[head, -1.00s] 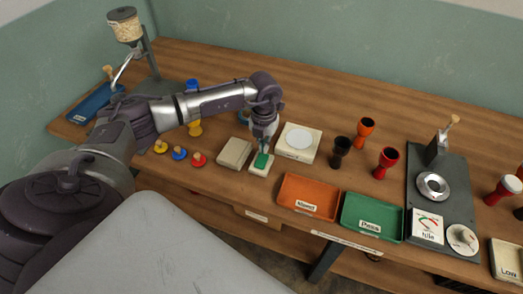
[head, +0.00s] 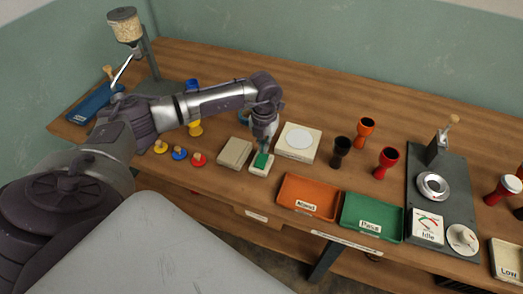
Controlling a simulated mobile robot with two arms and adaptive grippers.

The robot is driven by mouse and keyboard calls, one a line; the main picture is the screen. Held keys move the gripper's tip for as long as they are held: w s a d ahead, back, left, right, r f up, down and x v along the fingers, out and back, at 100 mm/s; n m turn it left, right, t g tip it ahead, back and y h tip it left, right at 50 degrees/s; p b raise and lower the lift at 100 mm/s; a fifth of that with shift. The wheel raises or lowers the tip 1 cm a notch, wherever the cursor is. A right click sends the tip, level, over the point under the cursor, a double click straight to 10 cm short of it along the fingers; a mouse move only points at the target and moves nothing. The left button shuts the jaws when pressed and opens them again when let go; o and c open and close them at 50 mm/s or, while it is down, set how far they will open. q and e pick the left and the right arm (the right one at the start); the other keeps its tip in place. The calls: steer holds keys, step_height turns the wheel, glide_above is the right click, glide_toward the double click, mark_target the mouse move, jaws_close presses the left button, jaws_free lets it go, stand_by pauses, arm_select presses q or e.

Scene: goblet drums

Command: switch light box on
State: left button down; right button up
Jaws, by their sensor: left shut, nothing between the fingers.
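The light box (head: 309,155) is a cream, square box with a pale round panel (head: 299,138) on top. It stands on the wooden bench just right of my left gripper. A small cream switch box with a green rocker (head: 261,161) sits in front and to the left of the light box. My left gripper (head: 264,149) points down at the green rocker from above, shut and empty. Its fingertips are at or just over the rocker's rear part; I cannot tell whether they touch. My right gripper is not in view.
A beige box (head: 235,152) stands close left of the switch. An orange tray (head: 308,194) and a green tray (head: 371,215) lie to the front right. Goblet drums, black (head: 341,151) and red (head: 386,162), stand behind them. Coloured knobs (head: 179,153) are at left.

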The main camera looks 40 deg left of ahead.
arm_select(q)
steer(key=shift+f+b, duration=1)
steer(key=shift+f, duration=0.3)
stand_by(0.4)
steer(key=shift+r, duration=0.1)
steer(key=shift+r+p, duration=2.5)
steer(key=shift+r, duration=1)
steer(key=shift+f, duration=0.1)
